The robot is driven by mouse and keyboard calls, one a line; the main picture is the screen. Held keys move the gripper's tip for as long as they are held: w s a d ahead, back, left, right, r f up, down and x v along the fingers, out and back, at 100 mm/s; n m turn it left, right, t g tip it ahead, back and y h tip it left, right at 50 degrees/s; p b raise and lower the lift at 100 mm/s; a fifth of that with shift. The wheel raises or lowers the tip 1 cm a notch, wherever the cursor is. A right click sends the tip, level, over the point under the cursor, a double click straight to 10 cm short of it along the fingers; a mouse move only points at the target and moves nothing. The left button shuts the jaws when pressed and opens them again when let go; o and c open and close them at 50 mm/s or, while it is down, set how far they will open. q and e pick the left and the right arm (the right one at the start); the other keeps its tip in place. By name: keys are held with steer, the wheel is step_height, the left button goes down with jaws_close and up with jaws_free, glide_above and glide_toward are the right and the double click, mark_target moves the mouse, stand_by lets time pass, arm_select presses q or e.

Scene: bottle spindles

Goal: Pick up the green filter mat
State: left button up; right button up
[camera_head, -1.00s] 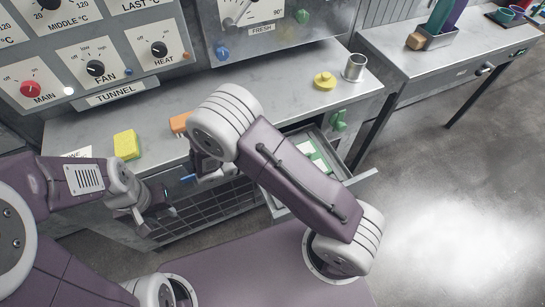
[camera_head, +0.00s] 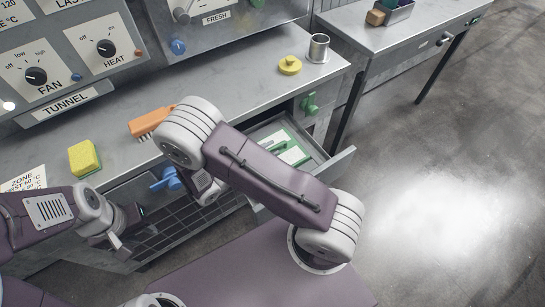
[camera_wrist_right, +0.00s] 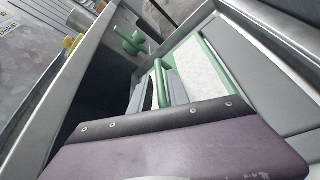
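The green filter mat (camera_head: 295,154), a white pad with a green frame and green bar handle, lies in an open drawer (camera_head: 340,160). In the right wrist view the mat (camera_wrist_right: 198,72) is close, its near part hidden behind a purple panel with a black edge. My right arm reaches across in front of the drawer in the head view.
A yellow sponge (camera_head: 84,158), an orange brush (camera_head: 150,122), a yellow knob (camera_head: 289,65) and a metal cup (camera_head: 318,48) stand on the counter. A green valve handle (camera_head: 309,104) and a blue one (camera_head: 166,180) stick out from the cabinet front. Open floor lies to the right.

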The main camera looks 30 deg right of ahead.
steer(key=shift+x, duration=0.9)
jaws_close()
stand_by(0.7)
